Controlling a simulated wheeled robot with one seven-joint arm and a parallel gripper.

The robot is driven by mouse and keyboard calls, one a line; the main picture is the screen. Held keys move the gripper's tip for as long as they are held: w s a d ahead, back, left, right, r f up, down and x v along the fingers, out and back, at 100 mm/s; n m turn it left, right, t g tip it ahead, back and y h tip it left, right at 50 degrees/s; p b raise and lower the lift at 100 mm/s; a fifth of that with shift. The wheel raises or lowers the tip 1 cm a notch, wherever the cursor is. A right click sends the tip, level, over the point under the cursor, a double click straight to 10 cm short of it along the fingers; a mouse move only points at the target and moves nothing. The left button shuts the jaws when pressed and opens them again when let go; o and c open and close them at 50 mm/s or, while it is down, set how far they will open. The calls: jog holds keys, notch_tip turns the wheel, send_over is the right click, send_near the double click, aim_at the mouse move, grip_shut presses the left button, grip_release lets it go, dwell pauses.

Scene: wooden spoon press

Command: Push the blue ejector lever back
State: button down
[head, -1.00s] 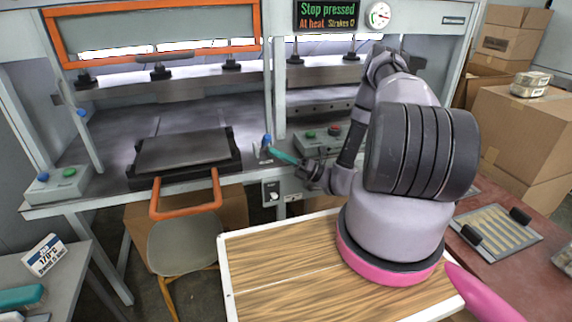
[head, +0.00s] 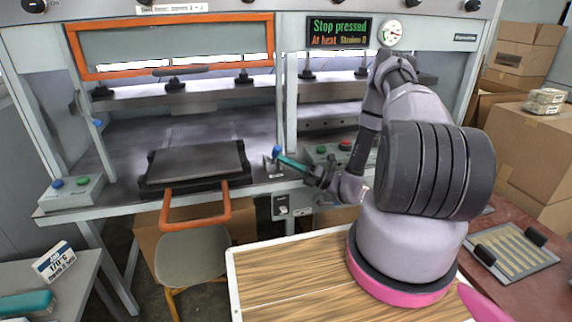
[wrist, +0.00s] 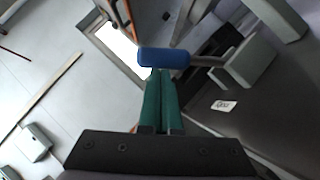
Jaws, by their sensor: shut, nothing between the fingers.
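The blue ejector lever (head: 277,151) stands at the front edge of the press bench, right of the dark plate. In the wrist view its blue grip (wrist: 165,57) lies crosswise, with a grey stem running right to a grey block (wrist: 252,62). My gripper (head: 284,159) has teal fingers, closed together and empty, and reaches the lever from the right. In the wrist view the fingertips (wrist: 160,73) end right at the blue grip, which covers their ends. I cannot tell whether they touch it or stop just short.
A dark plate with an orange handle (head: 195,165) lies left of the lever. A box with green and red buttons (head: 334,150) sits behind my gripper. A post rises behind the lever. A wood-topped table (head: 300,275) stands in front.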

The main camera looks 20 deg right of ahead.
jog(key=shift+w+r+m+h, duration=0.4)
jog(key=shift+r+m, duration=0.2)
jog(key=shift+m, duration=0.1)
jog(key=w+r+m+h, duration=0.3)
jog(key=w+r+m, duration=0.1)
jog(key=w+m, duration=0.1)
jog(key=shift+w+m+h, duration=0.3)
jog(key=shift+m, duration=0.1)
jog(key=shift+w+r, duration=0.1)
